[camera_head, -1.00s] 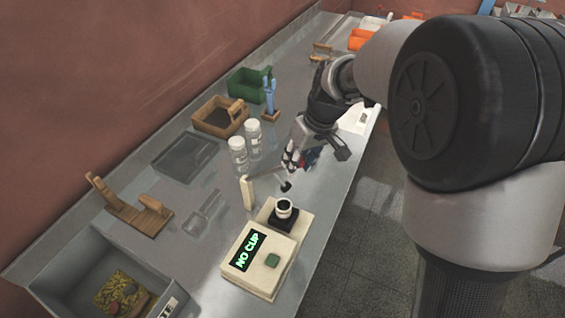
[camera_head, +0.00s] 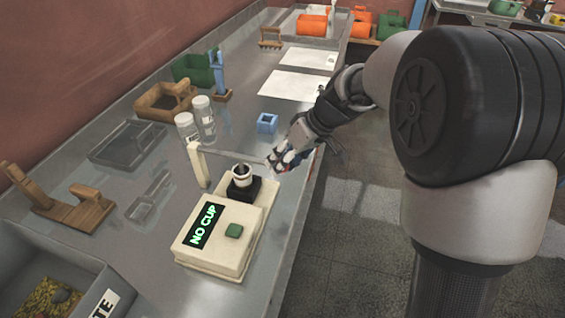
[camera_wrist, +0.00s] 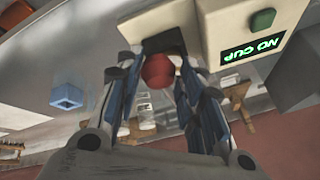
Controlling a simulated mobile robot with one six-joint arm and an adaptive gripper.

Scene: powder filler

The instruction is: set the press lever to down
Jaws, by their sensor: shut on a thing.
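The cream press machine (camera_head: 215,238) stands on the grey bench with a green "NO CUP" display and a green button. A cream post (camera_head: 199,166) rises at its back left. The thin pale press lever (camera_head: 232,154) runs from the post's top to my gripper (camera_head: 279,163), just behind and right of the white ring (camera_head: 241,175) on its black seat. In the wrist view the lever's red knob (camera_wrist: 157,70) sits between the fingers of my gripper (camera_wrist: 163,72), which is shut on it. The lever's exact tilt is hard to tell.
Two clear jars (camera_head: 204,118), a blue block (camera_head: 267,122) and a wooden stand (camera_head: 70,208) are on the bench. A grey bin (camera_head: 45,255) is at the near left. The bench's front edge (camera_head: 305,215) drops to the floor.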

